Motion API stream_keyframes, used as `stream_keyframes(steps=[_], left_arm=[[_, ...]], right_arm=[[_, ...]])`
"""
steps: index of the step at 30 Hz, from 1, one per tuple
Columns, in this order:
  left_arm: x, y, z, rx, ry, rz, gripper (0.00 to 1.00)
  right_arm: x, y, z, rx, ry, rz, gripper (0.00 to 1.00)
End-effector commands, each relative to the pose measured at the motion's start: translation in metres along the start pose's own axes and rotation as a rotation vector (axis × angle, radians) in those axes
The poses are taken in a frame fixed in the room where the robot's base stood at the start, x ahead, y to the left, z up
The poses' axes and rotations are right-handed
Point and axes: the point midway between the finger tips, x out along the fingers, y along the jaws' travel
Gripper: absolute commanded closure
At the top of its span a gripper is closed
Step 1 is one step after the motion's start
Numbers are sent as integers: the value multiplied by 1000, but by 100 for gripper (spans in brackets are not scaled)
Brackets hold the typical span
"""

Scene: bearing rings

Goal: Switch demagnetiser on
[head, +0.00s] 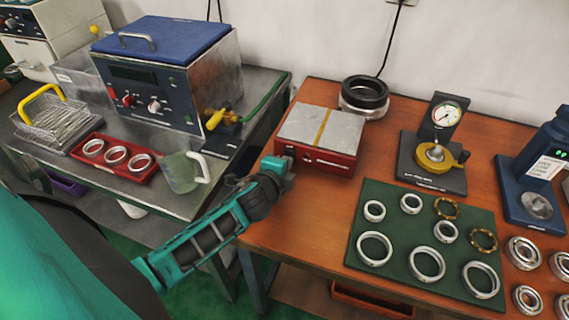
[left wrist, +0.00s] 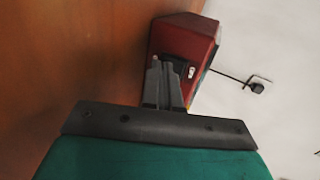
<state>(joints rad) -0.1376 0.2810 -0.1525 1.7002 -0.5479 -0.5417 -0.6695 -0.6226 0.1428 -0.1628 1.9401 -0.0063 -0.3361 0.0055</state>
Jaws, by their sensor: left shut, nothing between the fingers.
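The demagnetiser is a red box with a grey top plate and a gold strip (head: 318,150), standing at the left of the wooden table. In the left wrist view its red body (left wrist: 185,30) is just beyond my fingertips. A dark patch, possibly the switch (left wrist: 177,59), shows on its front, partly hidden behind the fingers; I cannot tell its position. A small white mark (left wrist: 191,72) is beside it. My left gripper (head: 287,168) is shut and empty, at the left part of the front face; I cannot tell whether it touches. My right gripper is not in view.
A green mat (head: 401,228) with several rings lies to the right. The blue-lidded cleaner (head: 165,75) and a jug (head: 180,172) are on the grey bench at left.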

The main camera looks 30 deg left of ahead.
Motion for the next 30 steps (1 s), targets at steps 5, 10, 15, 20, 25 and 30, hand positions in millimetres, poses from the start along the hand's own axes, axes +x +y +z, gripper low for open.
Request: stream_keyframes(steps=[5, 10, 15, 20, 25, 30], left_arm=[[2, 3, 0, 0, 0, -13, 100], [5, -1, 0, -2, 0, -51, 100], [5, -1, 0, -1, -1, -50, 100], [3, -5, 0, -1, -1, -51, 100], [0, -14, 0, -1, -1, -54, 100], [-2, -19, 0, -1, -1, -55, 100]], right_arm=[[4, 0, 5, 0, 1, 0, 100], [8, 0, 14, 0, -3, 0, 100], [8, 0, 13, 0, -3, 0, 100], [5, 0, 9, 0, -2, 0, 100], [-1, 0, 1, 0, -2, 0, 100], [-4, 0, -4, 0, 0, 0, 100]])
